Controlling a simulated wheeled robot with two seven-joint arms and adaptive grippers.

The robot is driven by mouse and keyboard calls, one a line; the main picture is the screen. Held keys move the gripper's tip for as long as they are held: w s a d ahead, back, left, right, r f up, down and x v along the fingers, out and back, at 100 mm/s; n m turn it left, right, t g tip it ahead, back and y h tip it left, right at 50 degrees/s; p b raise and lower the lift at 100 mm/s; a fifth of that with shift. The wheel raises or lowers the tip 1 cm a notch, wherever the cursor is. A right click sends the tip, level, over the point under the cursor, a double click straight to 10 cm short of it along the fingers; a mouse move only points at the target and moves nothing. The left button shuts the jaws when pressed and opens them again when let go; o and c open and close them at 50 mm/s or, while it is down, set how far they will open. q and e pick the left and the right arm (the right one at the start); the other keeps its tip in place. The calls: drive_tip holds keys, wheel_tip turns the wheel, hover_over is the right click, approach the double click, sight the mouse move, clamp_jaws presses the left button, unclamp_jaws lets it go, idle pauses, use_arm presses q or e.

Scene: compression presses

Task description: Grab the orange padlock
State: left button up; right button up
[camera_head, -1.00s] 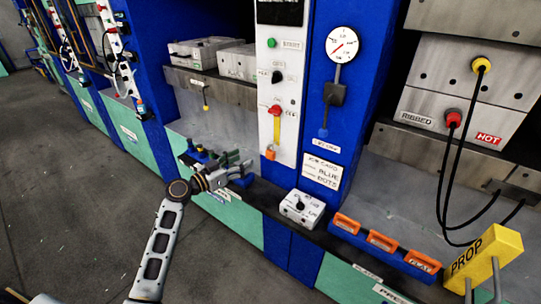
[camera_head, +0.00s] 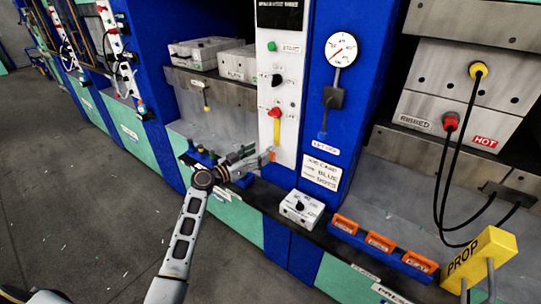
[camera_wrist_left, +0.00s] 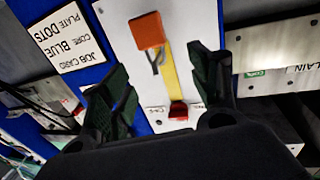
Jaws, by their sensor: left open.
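The orange padlock (camera_wrist_left: 147,30) hangs from the yellow strip below a red knob on the white control panel. Its shackle shows in the left wrist view. In the head view, the padlock (camera_head: 273,156) is small and partly hidden by my fingers. My left gripper (camera_head: 258,158) is just in front of the lower part of the panel, beside the padlock. In the left wrist view its dark green fingers (camera_wrist_left: 158,72) are spread apart and empty, with the padlock beyond the fingertips, near the top of the picture. My right gripper is not in view.
The yellow strip (camera_wrist_left: 169,72) and red knob (camera_wrist_left: 178,110) are on the panel between my fingers' lines. A white box with a black knob (camera_head: 300,207) stands on the ledge. Orange-handled pieces (camera_head: 379,242) sit in a blue rack to the right, beside a yellow PROP block (camera_head: 478,253).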

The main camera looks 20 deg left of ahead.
use_arm(q)
drive_tip(key=shift+w+d, duration=0.35)
drive_tip(key=shift+w, duration=0.15)
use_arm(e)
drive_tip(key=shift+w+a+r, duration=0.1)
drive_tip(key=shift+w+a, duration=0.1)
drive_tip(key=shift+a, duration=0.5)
